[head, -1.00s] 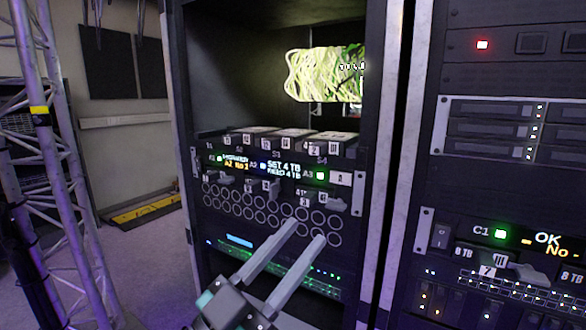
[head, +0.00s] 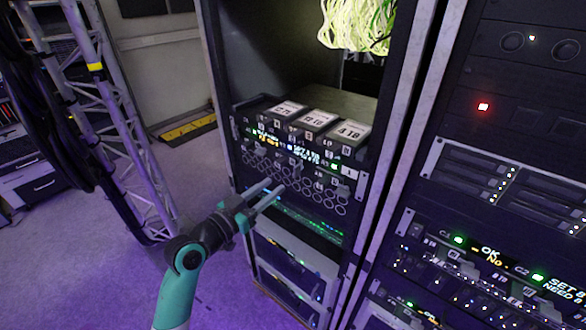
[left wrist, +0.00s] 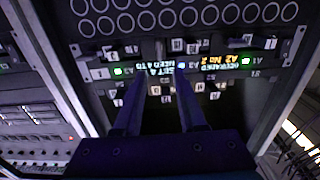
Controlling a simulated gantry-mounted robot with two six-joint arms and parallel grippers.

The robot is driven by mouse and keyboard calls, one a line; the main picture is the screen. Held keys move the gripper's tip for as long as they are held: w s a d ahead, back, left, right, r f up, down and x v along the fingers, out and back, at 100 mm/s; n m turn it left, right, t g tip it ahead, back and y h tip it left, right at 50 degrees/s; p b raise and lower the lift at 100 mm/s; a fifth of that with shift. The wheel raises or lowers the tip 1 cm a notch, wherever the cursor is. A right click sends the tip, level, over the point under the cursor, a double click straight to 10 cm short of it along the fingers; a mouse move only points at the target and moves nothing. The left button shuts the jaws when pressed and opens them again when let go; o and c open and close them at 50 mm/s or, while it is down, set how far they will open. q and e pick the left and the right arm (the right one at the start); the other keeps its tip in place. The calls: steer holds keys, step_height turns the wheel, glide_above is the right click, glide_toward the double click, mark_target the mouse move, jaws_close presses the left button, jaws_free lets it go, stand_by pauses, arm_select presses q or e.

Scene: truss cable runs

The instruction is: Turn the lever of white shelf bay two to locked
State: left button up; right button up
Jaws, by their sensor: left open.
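A dark shelf unit (head: 300,150) sits in the open rack, with small lit displays, bay lights and white-labelled levers along its front. In the left wrist view its front (left wrist: 160,68) appears upside down. A blue light near the A2 label (left wrist: 182,66) sits between two green lights. The small bay levers are too blurred for me to read their positions. My left gripper (head: 275,186) is open and empty. In the head view its fingers overlap the round ports below the shelf; in the left wrist view (left wrist: 161,88) they point at the middle bays. My right gripper is not in view.
Several boxes with white labels (head: 320,120) sit on top of the shelf. Round ports (head: 300,182) run below it. Pale cables (head: 355,25) hang above. A second rack (head: 500,200) stands at the right, a metal truss (head: 115,120) at the left.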

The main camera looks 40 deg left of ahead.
mark_target(298, 169)
arm_select(q)
steer(key=w+b, duration=0.1)
steer(key=w, duration=0.8)
steer(key=shift+w+a, duration=0.2)
steer(key=shift+a, duration=0.05)
jaws_close()
